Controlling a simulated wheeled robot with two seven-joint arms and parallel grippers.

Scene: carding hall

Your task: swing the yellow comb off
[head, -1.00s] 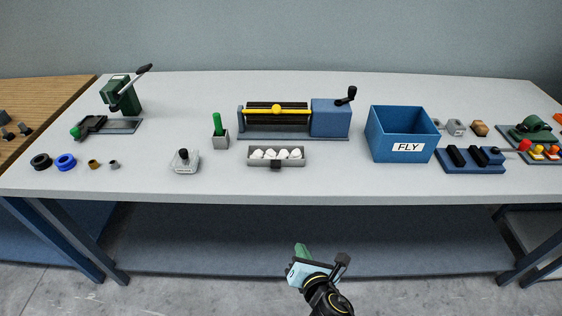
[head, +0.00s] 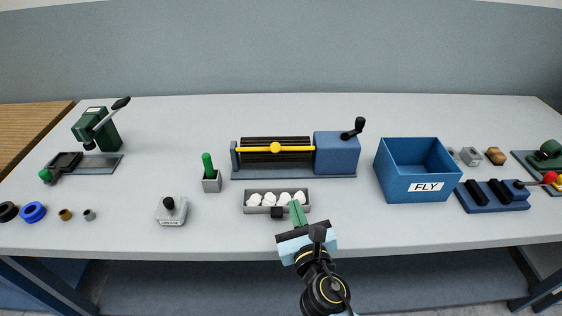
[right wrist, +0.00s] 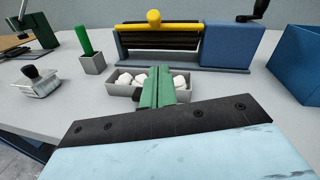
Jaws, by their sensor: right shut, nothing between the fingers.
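The yellow comb (head: 252,149) is a thin bar with a round knob in its middle. It lies across the front of the dark ribbed roller (head: 262,160) of the blue carding machine (head: 337,153). The comb also shows in the right wrist view (right wrist: 184,28), at the top. My right gripper (head: 297,208) has green fingers that are shut and empty. It is in front of the machine, over the near edge of the grey tray, apart from the comb. In the right wrist view the shut fingers (right wrist: 158,86) point toward the machine. My left gripper is not in view.
A grey tray (head: 248,209) of white tufts lies between my gripper and the machine. A green-handled tool (head: 207,165) stands in a grey block at left. A blue FLY bin (head: 390,188) stands at right, and a black crank (head: 354,128) rises from the machine's right end.

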